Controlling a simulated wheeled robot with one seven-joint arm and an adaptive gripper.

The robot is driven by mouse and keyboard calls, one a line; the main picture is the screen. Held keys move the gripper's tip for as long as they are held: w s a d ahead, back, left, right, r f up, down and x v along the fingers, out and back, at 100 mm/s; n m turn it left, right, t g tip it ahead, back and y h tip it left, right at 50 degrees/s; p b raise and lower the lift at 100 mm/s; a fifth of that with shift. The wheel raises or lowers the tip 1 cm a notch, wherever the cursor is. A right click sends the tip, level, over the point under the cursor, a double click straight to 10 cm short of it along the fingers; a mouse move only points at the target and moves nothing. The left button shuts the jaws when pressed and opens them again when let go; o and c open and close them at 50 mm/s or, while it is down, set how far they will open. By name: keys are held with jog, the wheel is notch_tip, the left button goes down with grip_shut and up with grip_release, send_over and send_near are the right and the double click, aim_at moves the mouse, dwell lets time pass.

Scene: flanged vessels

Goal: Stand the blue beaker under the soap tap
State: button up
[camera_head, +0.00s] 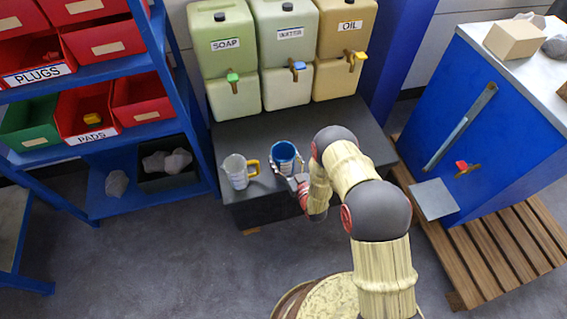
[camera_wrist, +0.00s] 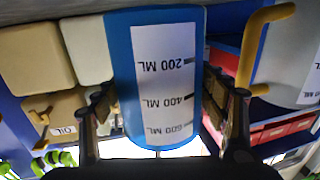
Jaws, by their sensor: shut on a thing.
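The blue beaker (camera_head: 286,156) is at the front of the dark bench, below and in front of the middle container; I cannot tell whether it touches the bench. My gripper (camera_head: 292,177) is shut on it from the front. In the wrist view the blue beaker (camera_wrist: 121,60), with its white scale label upside down, fills the space between the two fingers of my gripper (camera_wrist: 158,102). The soap tap (camera_head: 232,78) is green, on the left container marked SOAP (camera_head: 225,55), behind and left of the beaker.
A pale mug with a yellow handle (camera_head: 237,172) stands just left of the beaker, its handle close to it. A blue tap (camera_head: 297,66) and a yellow tap (camera_head: 357,57) are further right. The dark bench (camera_head: 230,133) is bare below the soap tap.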

jog(key=shift+f+b, duration=0.35)
jog(key=shift+f, duration=0.7)
jog(key=shift+s, duration=0.1)
jog(key=shift+f, duration=0.2)
jog(key=o, duration=1.4)
jog(key=shift+c, duration=0.2)
